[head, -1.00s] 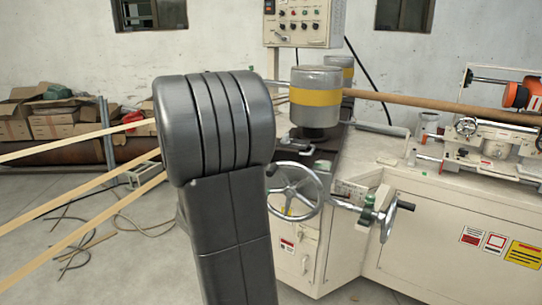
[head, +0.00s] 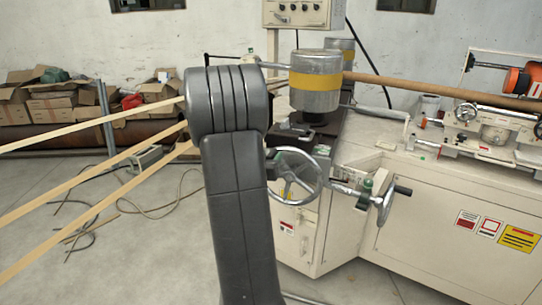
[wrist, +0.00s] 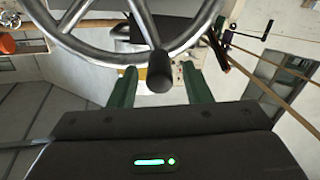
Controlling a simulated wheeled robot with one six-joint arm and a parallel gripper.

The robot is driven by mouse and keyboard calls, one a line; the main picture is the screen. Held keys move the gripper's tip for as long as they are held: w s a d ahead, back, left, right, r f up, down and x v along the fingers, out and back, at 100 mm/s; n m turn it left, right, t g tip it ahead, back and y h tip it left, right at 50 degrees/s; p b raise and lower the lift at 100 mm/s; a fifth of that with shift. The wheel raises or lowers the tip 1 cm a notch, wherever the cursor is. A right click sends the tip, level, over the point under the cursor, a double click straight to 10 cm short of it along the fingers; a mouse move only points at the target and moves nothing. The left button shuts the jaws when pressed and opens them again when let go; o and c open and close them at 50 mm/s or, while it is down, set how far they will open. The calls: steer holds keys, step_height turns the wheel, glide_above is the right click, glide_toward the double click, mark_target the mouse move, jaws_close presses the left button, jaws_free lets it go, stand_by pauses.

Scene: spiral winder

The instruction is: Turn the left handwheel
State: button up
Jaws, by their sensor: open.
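The left handwheel (head: 317,190) is a silver spoked wheel on the front of the cream machine in the head view. My arm covers its left edge there and hides most or all of my gripper. In the wrist view the wheel's rim and spokes (wrist: 95,52) fill the upper part, with a dark handle knob (wrist: 158,80) pointing toward the camera. My gripper (wrist: 159,68) is open, its two green fingers on either side of the knob, with a visible gap at each side. Whether the knob lies at fingertip depth is hard to tell.
The machine body (head: 430,235) stands behind and right. Pale strips (head: 90,190) run in from the left.

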mark_target(286, 150)
steer(key=shift+x, duration=0.85)
steer(key=shift+c, duration=0.4)
jaws_close()
steer(key=d+m+b, duration=0.1)
steer(key=s+d+m+b, duration=0.1)
steer(key=b, duration=0.1)
steer(key=d+m+b, duration=0.1)
steer(key=shift+s+d+r+m, duration=0.15)
steer(key=shift+d+r+m, duration=0.1)
steer(key=shift+r+m, duration=0.15)
steer(key=shift+s+d+r+m+b, duration=0.15)
steer(key=shift+d+m+b, duration=0.2)
steer(key=shift+m+b, duration=0.05)
steer(key=shift+s+d+r+m+b, duration=0.1)
steer(key=shift+s+d+m+b, duration=0.05)
steer(key=shift+d+m+b, duration=0.25)
steer(key=shift+o, duration=0.4)
jaws_free()
steer(key=shift+a, duration=0.1)
